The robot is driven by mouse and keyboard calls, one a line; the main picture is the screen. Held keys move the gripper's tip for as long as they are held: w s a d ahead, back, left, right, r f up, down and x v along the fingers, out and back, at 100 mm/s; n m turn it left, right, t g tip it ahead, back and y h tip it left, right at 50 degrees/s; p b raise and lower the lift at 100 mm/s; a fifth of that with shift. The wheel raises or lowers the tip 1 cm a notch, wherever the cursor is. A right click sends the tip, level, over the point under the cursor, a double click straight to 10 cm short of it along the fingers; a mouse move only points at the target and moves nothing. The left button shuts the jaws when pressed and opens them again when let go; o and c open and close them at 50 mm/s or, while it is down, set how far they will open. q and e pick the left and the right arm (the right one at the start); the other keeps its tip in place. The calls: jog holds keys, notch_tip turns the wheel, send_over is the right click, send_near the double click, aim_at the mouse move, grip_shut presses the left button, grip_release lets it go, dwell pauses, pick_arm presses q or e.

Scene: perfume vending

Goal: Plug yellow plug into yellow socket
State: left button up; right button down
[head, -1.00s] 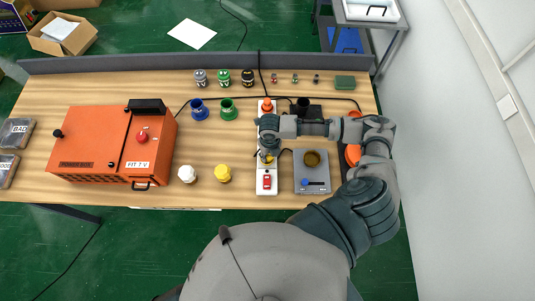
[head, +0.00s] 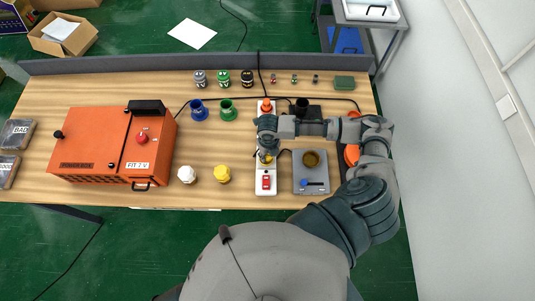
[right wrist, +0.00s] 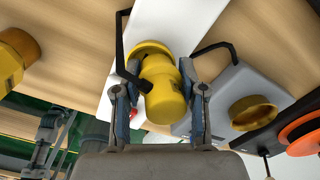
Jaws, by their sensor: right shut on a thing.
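My right gripper (head: 266,151) is over the white power strip (head: 265,188) in the head view. In the right wrist view its two fingers (right wrist: 167,108) are shut on the yellow plug (right wrist: 167,88), one finger on each side. The plug's far end is at a yellow round rim (right wrist: 150,49) on the white strip (right wrist: 204,25), which looks like the yellow socket. I cannot tell how deep the plug sits in it. In the head view only a bit of yellow (head: 266,158) shows under the gripper.
An orange plug (head: 266,106) stands at the strip's far end, and a red switch (head: 266,181) is at its near end. A grey device (head: 311,186) is close on the right. White (head: 187,174) and yellow (head: 222,174) pieces stand left. An orange box (head: 90,150) is farther left.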

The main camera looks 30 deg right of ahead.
jog(key=shift+f, duration=0.3)
